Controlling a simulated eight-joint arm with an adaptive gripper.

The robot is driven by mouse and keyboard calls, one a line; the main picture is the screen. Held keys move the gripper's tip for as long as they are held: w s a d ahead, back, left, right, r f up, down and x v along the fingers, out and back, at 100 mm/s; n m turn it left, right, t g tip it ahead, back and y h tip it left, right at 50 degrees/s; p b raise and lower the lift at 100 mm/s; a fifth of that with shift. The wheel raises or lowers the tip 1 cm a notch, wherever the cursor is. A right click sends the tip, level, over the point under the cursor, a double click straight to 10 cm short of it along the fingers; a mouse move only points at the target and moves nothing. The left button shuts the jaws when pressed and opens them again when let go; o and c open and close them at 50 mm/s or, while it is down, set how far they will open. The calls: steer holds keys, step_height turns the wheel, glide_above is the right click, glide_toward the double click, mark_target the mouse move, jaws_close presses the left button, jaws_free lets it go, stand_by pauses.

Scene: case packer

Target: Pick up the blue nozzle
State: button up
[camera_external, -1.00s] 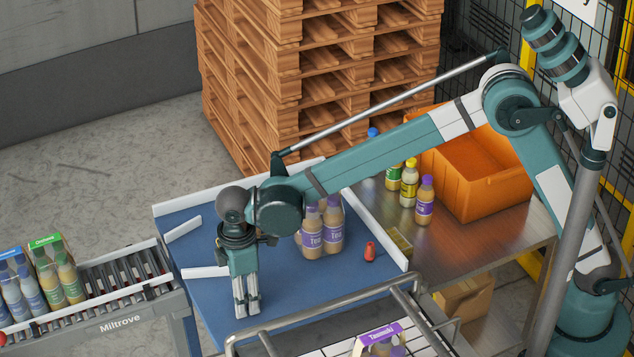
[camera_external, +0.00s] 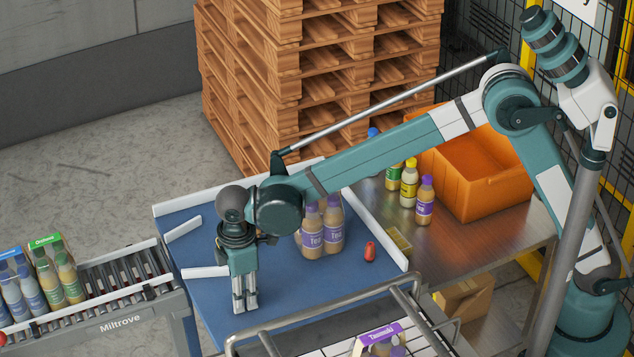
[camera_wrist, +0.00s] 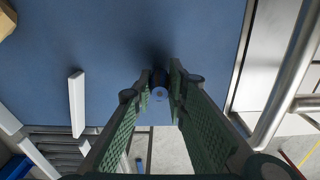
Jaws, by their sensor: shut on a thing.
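The blue nozzle (camera_wrist: 159,93) is between my gripper's fingertips in the wrist view, with a round blue end facing the camera. My gripper (camera_external: 245,305) points down over the front part of the blue table surface in the external view. In the wrist view my gripper (camera_wrist: 159,88) is shut on the nozzle, one finger on each side. The nozzle is hidden by the fingers in the external view. I cannot tell whether it touches the table.
On the blue table (camera_external: 195,255) stand purple-labelled tea bottles (camera_external: 322,230) behind my gripper and a red nozzle (camera_external: 370,252) to the right. White guide rails (camera_external: 205,272) lie at the left. A steel tube frame (camera_external: 330,308) runs in front. A roller conveyor (camera_external: 118,280) stands left.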

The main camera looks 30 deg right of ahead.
step_height(320, 180, up, 10)
steer(key=shift+f, duration=0.1)
stand_by(0.4)
stand_by(0.6)
